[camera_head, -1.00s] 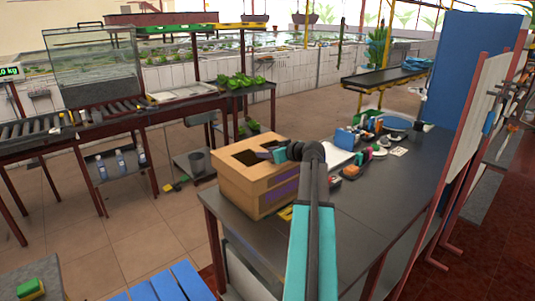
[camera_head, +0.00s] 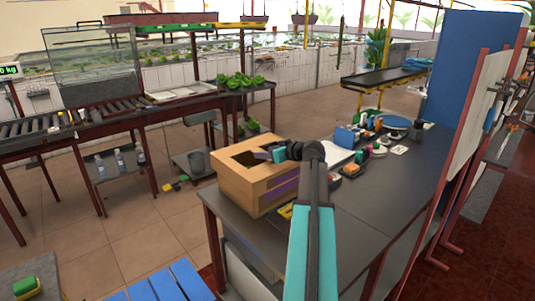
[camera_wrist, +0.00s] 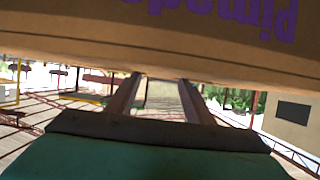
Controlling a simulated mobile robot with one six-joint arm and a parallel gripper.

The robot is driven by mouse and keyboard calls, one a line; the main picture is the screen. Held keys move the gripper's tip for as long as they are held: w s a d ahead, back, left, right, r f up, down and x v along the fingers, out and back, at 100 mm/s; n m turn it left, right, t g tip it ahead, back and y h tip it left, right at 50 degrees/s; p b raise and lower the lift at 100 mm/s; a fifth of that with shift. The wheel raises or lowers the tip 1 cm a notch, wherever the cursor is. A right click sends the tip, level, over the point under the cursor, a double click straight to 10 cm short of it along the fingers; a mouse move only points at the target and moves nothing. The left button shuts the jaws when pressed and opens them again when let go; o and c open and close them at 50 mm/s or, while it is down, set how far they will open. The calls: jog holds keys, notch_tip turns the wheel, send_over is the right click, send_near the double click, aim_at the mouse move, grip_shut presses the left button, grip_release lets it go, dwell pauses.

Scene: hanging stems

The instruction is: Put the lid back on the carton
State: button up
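The brown cardboard carton (camera_head: 238,188) stands on the dark table, with a dark opening in its top and a purple mark on its right side. My gripper (camera_head: 265,155) is at the right rim of that opening, partly hidden by my wrist. In the wrist view a cardboard face (camera_wrist: 200,45) with upside-down purple lettering fills the top; I cannot tell whether it is the carton or its lid. The gripper's fingers (camera_wrist: 160,95) are apart just below its edge, with background showing between them. I cannot make out a separate lid in the head view.
The dark table (camera_head: 375,205) holds several small items and a blue box (camera_head: 345,137) behind and right of the carton. A white board (camera_head: 470,110) and a blue panel (camera_head: 465,70) border the right. A roller conveyor (camera_head: 40,128) is at the left. The table's front right is clear.

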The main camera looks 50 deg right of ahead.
jog(key=shift+o, duration=0.2)
jog(key=shift+r+p, duration=0.25)
jog(key=shift+p, duration=0.05)
jog(key=shift+r+p, duration=0.55)
jog(key=shift+p, duration=0.2)
notch_tip(320, 180, up, 4)
jog(key=b, duration=0.3)
send_over(287, 167)
jog(key=shift+w+d+r, duration=0.1)
